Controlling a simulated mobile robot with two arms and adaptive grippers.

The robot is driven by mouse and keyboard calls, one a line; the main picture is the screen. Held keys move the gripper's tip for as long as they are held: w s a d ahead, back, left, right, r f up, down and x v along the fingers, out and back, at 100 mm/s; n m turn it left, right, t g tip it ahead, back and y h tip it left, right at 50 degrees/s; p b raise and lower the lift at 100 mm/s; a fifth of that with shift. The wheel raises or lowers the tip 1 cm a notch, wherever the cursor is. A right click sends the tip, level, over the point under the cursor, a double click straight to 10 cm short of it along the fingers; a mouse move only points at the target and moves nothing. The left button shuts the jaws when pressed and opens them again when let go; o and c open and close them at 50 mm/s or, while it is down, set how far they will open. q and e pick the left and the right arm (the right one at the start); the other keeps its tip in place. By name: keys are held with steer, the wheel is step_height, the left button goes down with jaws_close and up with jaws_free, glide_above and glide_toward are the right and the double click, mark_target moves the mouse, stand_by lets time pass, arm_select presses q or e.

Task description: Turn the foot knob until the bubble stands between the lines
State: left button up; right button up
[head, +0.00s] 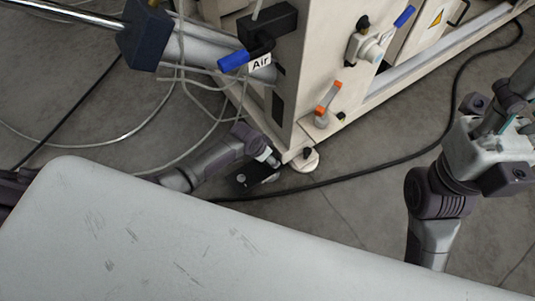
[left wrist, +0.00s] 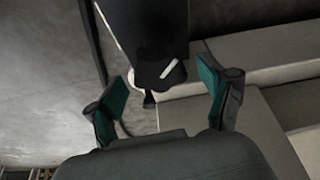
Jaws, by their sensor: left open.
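My left arm reaches down to the machine's near bottom corner in the head view. My left gripper (head: 262,172) is there, beside the white foot pad (head: 306,160); its fingers are hard to make out in that view. In the left wrist view, the left gripper (left wrist: 165,100) is open, with green-padded fingers apart. A dark, rounded part with a white line (left wrist: 158,50) reaches down between them from above; it may be the foot knob, but I cannot be sure. I cannot make out the bubble or its lines. My right arm stands at the right; its fingertips do not show.
A black cable (head: 390,172) runs along the floor past the foot. Pale hoses (head: 205,112) hang left of the cabinet, near my left arm.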

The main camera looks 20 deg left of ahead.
arm_select(q)
steer(key=v, duration=1.2)
steer(key=shift+s+f, duration=0.1)
steer(key=shift+s, duration=0.05)
stand_by(0.3)
